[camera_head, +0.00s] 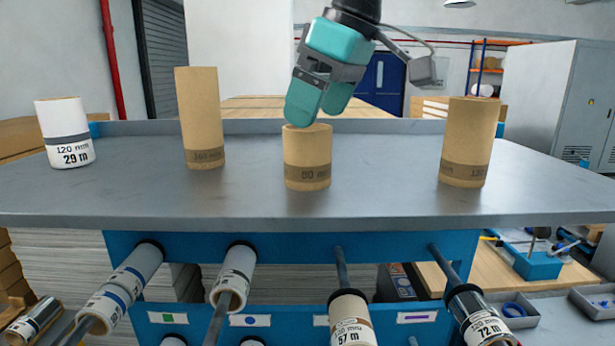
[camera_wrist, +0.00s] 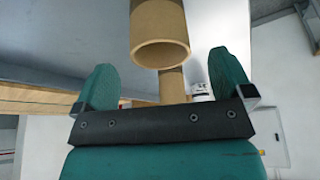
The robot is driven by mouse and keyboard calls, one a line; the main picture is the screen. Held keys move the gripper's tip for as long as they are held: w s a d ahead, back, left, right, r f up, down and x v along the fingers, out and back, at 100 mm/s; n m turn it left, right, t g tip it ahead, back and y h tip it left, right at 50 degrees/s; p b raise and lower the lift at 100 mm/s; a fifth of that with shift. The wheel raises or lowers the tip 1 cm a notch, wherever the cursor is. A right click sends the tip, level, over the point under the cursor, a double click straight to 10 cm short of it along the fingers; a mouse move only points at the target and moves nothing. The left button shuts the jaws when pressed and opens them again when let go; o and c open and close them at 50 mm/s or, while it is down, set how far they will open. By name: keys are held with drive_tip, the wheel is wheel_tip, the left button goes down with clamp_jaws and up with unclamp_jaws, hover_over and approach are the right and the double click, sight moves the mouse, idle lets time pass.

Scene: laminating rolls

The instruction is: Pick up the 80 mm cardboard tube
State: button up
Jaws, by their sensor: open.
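The 80 mm cardboard tube (camera_head: 307,157) stands upright near the middle of the grey tabletop, a short brown cylinder with a darker label band. My gripper (camera_head: 318,108) is open and tilted, with its teal fingertips at the height of the tube's top rim. In the wrist view, a tube that looks like this one (camera_wrist: 157,22) shows its open end ahead of my gripper (camera_wrist: 166,82), sideways between the two spread fingers. Nothing is held. I cannot tell whether a finger touches the rim.
A taller cardboard tube (camera_head: 200,118) stands to the left and a wider one (camera_head: 468,142) to the right. A white 120 mm roll (camera_head: 64,132) stands at the far left. The grey tabletop (camera_head: 390,190) is clear between them. Rolls on bars hang below the front edge.

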sight(307, 141)
drive_tip(key=b+x, duration=0.2)
drive_tip(key=x, duration=0.2)
drive_tip(key=shift+d+f, duration=0.15)
drive_tip(key=shift+f, duration=0.15)
drive_tip(key=shift+a+f+b, duration=0.25)
drive_tip(key=shift+f+b, duration=0.1)
drive_tip(key=shift+f, duration=0.15)
drive_tip(key=c, duration=1)
